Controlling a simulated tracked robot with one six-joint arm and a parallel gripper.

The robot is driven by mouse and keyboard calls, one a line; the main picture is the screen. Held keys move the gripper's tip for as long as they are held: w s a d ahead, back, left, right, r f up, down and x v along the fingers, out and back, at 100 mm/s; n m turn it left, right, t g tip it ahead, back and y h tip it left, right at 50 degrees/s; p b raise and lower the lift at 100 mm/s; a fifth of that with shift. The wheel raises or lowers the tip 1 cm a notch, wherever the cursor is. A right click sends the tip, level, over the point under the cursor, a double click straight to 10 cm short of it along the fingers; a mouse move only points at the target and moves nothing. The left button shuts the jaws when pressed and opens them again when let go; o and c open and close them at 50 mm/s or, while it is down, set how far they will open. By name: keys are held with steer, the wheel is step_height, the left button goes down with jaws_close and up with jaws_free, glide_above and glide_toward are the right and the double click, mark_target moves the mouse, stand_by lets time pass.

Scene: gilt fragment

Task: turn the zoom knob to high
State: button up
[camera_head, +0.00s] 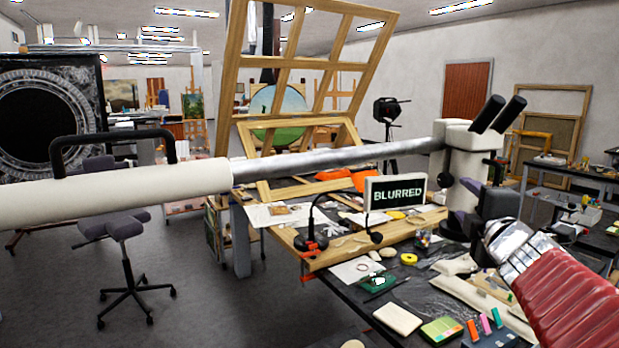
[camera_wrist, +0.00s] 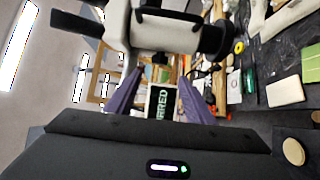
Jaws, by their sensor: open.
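The microscope (camera_head: 462,150) is a white body with two black eyepieces, on the end of a long boom at the right. A small black knob (camera_head: 448,181) shows on its near left side. In the wrist view its white body (camera_wrist: 172,35) fills the top, with a black knob (camera_wrist: 212,40) at its right. I cannot tell which knob is the zoom knob, or its setting. My gripper (camera_wrist: 161,74) has purple fingers spread apart and empty, just below the microscope body. A small display (camera_head: 395,193) reads BLURRED; it shows sideways between the fingers (camera_wrist: 162,103).
The boom (camera_head: 335,160) crosses the head view from the left. A cluttered workbench (camera_head: 345,290) lies under the microscope, with pads, tools and a yellow tape roll (camera_head: 409,259). A wheeled chair (camera_head: 125,225) stands at the left. Open floor lies in front of it.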

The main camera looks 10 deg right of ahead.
mark_target(447, 183)
steer(key=shift+x, duration=6.6)
steer(key=shift+s, duration=0.1)
